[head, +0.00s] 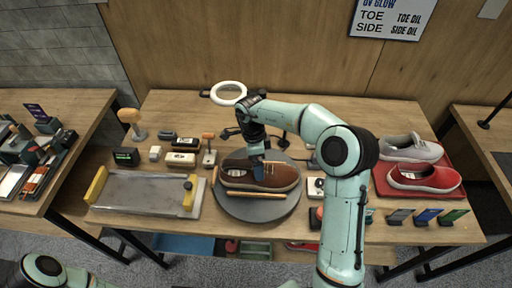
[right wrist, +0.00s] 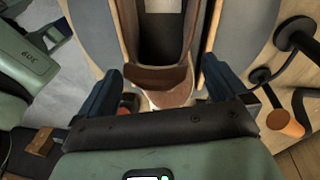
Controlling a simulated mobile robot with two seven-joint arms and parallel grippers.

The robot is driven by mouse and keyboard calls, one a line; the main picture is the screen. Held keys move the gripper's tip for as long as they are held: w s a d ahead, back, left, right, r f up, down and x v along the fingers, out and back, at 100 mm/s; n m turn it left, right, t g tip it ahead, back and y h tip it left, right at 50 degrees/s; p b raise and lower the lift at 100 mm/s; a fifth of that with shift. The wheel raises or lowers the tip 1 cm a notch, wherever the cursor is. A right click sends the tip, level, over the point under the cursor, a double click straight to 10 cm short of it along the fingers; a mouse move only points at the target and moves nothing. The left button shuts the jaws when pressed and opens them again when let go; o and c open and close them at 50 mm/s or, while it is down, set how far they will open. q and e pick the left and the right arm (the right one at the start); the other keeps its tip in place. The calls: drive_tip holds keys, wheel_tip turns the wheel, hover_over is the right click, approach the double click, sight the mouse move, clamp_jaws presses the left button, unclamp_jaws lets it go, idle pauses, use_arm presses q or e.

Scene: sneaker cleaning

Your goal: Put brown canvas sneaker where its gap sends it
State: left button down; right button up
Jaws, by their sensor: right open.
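The brown canvas sneaker (head: 284,178) sits on a round grey turntable (head: 258,212), its toe to the right in the head view. My right gripper (head: 257,170) is low over the sneaker's opening. In the right wrist view the brown sneaker (right wrist: 168,88) lies between the two dark blue fingers of my right gripper (right wrist: 165,90), which stand apart. Whether a finger touches the shoe I cannot tell. An orange strip (head: 252,194) lies along the sneaker's near side. My left gripper is out of view; only part of my left arm shows at the bottom left.
A red tray (head: 448,189) at the right holds a grey sneaker (head: 410,148) and a red sneaker (head: 425,178). A grey flat tray (head: 145,194) with yellow handles lies at the left. A ring lamp (head: 229,94) stands behind the turntable. Small coloured cards (head: 427,216) line the front right.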

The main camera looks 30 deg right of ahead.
drive_tip(key=r, duration=0.2)
drive_tip(key=w+r, duration=0.1)
drive_tip(key=r, duration=0.5)
drive_tip(key=shift+w+a+r, duration=0.15)
drive_tip(key=shift+w+r, duration=0.05)
